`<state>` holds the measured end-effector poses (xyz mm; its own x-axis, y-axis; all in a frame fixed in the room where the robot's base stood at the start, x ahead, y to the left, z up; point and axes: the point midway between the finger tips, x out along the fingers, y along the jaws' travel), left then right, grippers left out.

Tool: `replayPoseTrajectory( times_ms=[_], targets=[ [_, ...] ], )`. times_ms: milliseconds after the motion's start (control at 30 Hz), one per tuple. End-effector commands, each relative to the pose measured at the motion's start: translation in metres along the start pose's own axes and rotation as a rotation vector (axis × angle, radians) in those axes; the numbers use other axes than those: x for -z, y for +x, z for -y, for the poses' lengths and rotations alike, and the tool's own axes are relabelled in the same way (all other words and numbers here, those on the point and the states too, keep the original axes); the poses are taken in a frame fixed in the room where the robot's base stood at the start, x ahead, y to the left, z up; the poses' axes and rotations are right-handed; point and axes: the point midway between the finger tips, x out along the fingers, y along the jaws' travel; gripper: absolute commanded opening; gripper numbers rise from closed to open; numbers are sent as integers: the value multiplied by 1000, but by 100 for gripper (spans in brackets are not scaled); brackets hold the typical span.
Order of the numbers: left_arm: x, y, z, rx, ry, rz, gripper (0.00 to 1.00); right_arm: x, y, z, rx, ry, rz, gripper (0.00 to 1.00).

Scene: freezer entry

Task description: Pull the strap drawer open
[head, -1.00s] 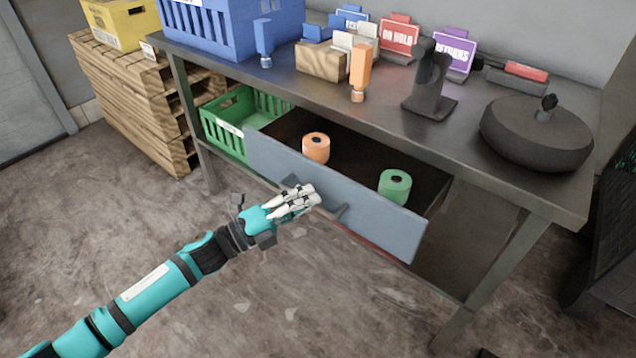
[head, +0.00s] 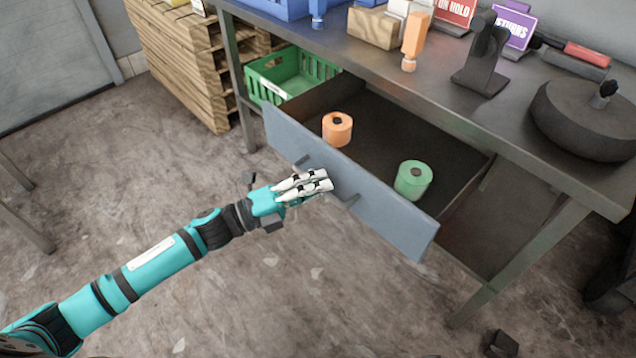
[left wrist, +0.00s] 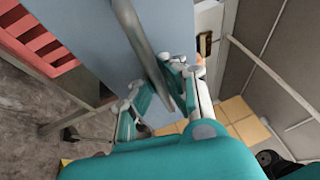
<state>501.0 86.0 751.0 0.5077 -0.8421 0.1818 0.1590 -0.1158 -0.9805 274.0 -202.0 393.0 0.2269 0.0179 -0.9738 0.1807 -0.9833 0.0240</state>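The strap drawer (head: 385,213) has a blue-grey front and stands well out from under the dark workbench. An orange roll (head: 337,129) and a green roll (head: 413,180) stand upright inside it. My left gripper (head: 318,183) is at the bar handle (head: 349,200) on the drawer front, its white fingers close together. In the left wrist view the handle bar (left wrist: 147,50) runs between the two fingers (left wrist: 160,88), which look closed around it; exact contact is hard to see. My right gripper's fingers are not visible.
A green crate (head: 268,92) sits on the lower shelf beside the drawer. Stacked pallets (head: 178,60) stand at the left. The floor before the drawer is clear.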

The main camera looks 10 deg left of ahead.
Motion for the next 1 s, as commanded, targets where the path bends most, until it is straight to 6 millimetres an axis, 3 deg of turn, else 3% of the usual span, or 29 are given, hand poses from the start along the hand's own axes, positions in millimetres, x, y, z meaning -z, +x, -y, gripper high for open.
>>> replayPoseTrajectory(
  times_ms=[33,233,567,767,1000],
  targets=[
    [1,-1,-4,-9,2,1,7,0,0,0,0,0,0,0],
    [0,-1,-3,-6,1,0,33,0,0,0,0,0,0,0],
    [0,-3,-2,-3,0,1,34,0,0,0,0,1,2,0],
    [1,-32,-3,-7,-2,1,34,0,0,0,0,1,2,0],
    [1,-84,-3,-9,-2,2,34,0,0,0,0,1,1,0]
  ],
)
